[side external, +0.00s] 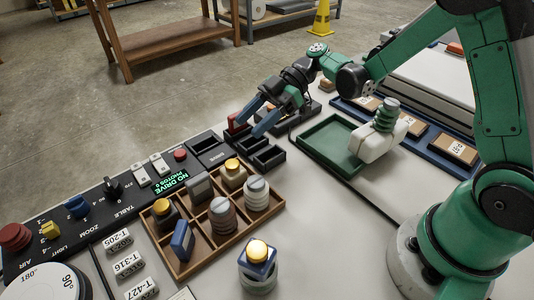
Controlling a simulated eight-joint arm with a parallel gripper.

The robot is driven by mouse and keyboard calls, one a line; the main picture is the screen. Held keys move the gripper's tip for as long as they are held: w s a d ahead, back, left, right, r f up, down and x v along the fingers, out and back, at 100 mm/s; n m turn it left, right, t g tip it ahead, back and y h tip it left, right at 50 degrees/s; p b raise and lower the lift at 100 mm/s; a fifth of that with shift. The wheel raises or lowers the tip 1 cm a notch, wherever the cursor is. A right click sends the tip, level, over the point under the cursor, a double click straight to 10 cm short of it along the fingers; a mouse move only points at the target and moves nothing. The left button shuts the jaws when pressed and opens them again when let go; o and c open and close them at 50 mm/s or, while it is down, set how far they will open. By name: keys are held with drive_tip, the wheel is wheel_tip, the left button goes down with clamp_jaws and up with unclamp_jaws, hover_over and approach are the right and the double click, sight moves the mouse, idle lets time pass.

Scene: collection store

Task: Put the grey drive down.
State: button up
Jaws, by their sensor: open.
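A grey block (199,187), which looks like the grey drive, sits in a back compartment of the wooden tray (206,258). My gripper (253,122) is open, its two blue fingers pointing down over the black slotted holders (267,157), to the right of and behind the grey block. I see nothing between the fingers. A red piece (236,124) stands in the holder area just beside the left finger; whether they touch I cannot tell. A blue drive (182,240) stands in the tray's front compartment. The control panel's display (172,183) reads "NO DRIVE, PHOTOS 0".
Several knobbed and ribbed pieces (222,215) fill other tray compartments. A yellow-knobbed blue piece (258,257) stands in front of the tray. A green tray (330,143) lies to the right, with a white block (377,142) at its edge. Table between is clear.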

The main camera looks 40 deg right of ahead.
drive_tip(key=s+d+r+m+t+h, duration=0.4)
drive_tip(key=s+d+m+t+h, duration=0.2)
drive_tip(key=m+h, duration=0.6)
drive_tip(key=shift+s+d+m+t+h, duration=0.55)
drive_tip(key=shift+s+m, duration=0.75)
drive_tip(key=shift+m, duration=1.1)
drive_tip(key=shift+d, duration=0.1)
